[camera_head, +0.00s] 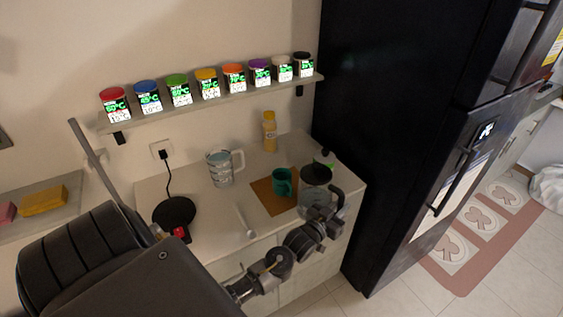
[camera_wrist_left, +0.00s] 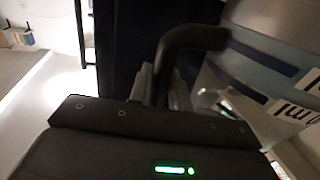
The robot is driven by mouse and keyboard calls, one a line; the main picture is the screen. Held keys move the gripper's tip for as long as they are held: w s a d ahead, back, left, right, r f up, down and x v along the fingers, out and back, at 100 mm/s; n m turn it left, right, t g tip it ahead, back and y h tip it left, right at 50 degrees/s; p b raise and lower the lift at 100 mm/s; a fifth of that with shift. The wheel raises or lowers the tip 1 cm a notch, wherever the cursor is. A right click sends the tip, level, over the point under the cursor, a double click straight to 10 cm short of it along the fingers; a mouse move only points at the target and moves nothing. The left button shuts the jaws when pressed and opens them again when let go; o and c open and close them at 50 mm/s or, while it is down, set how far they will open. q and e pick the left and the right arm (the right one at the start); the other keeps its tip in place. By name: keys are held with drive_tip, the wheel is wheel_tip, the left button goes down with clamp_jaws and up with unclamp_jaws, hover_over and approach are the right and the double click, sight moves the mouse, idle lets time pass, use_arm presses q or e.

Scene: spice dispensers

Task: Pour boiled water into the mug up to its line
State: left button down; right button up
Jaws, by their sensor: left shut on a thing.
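The teal mug (camera_head: 281,183) stands upright on a brown board (camera_head: 262,197) on the counter. A glass kettle (camera_head: 315,196) with a dark lid is just right of the mug, above the counter's right part. My left gripper (camera_head: 332,208) is shut on the kettle's black handle, which also shows in the left wrist view (camera_wrist_left: 188,42). The kettle wall with dark bands and "ml" print (camera_wrist_left: 262,70) fills the right of that view. Whether water runs from the kettle, and the mug's line and water level, cannot be made out. My right gripper is out of view.
A clear jug (camera_head: 219,169) and a yellow bottle (camera_head: 270,132) stand behind the board. The round black kettle base (camera_head: 174,213) is at left, its cord to the wall socket. A white utensil (camera_head: 246,222) lies in front. A black fridge (camera_head: 385,120) bounds the right.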

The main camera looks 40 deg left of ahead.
sight(325, 177)
use_arm(q)
drive_tip(key=shift+a+r+n+p, duration=0.15)
drive_tip(key=shift+r+n+p, duration=0.2)
drive_tip(key=shift+r, duration=0.3)
drive_tip(key=shift+a+r+n+p, duration=0.15)
drive_tip(key=shift+r+n+p, duration=0.1)
drive_tip(key=shift+r+n, duration=0.3)
drive_tip(key=a+r+n+p, duration=0.2)
drive_tip(key=a+r+n, duration=0.2)
drive_tip(key=n, duration=0.1)
drive_tip(key=shift+w+a+r, duration=0.1)
drive_tip(key=shift+a+r, duration=0.3)
drive_tip(key=shift+a+r+n+p, duration=0.3)
drive_tip(key=shift+a+r+n, duration=0.2)
drive_tip(key=shift+a+n, duration=0.45)
drive_tip(key=shift+a+r+n, duration=0.35)
drive_tip(key=shift+r+n, duration=0.05)
drive_tip(key=shift+n, duration=0.45)
drive_tip(key=shift+a+r+n+p, duration=0.9)
drive_tip(key=shift+a+r+n, duration=0.2)
drive_tip(key=shift+r, duration=0.25)
idle(2.7)
